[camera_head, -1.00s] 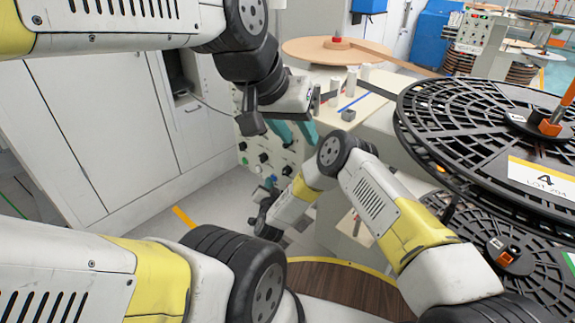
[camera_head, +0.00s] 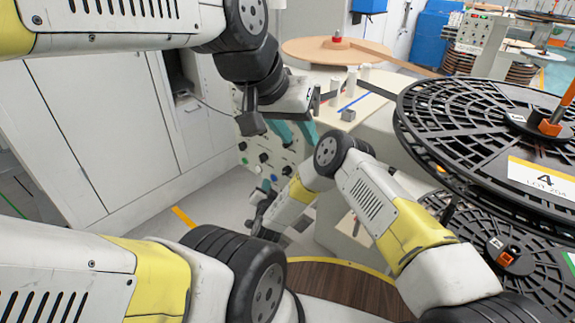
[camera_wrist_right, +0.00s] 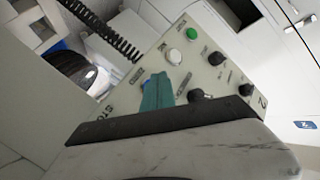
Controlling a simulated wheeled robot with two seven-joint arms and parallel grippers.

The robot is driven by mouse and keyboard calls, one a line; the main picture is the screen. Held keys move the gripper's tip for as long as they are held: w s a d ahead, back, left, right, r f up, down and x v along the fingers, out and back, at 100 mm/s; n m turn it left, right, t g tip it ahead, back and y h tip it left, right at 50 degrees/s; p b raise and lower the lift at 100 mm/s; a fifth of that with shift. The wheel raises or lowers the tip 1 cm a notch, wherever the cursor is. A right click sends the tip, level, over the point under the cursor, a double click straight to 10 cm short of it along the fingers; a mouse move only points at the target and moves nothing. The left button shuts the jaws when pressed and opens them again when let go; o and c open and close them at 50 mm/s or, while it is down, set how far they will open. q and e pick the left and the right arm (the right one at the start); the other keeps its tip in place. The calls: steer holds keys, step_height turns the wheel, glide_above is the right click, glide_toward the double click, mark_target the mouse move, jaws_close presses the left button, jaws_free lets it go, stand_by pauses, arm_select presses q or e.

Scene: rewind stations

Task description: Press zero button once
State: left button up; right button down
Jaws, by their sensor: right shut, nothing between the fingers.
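A pale control panel (camera_head: 257,151) with buttons and knobs fronts the machine, and it fills the middle of the right wrist view (camera_wrist_right: 212,70). There I see a green button (camera_wrist_right: 191,34), a white button (camera_wrist_right: 174,56) and part of a blue button (camera_wrist_right: 147,82). The labels are too small to read, so I cannot tell which is zero. My right gripper (camera_wrist_right: 156,90) is shut and empty, its teal fingertips close in front of the panel, partly covering the blue button. I cannot tell contact. My left gripper (camera_head: 297,131) hangs higher, with its teal fingers apart.
Black knobs (camera_wrist_right: 197,96) sit beside the fingers on the panel. A large black slotted reel (camera_head: 440,115) stands at the right, with another below it. White cabinets (camera_head: 100,120) line the left. White posts (camera_head: 351,79) stand on the machine top.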

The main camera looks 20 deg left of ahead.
steer(key=shift+s, duration=0.1)
steer(key=s, duration=0.1)
steer(key=s+a, duration=0.1)
steer(key=s, duration=0.1)
steer(key=s+a, duration=0.1)
steer(key=shift+s, duration=0.25)
steer(key=shift+s, duration=0.15)
stand_by(0.7)
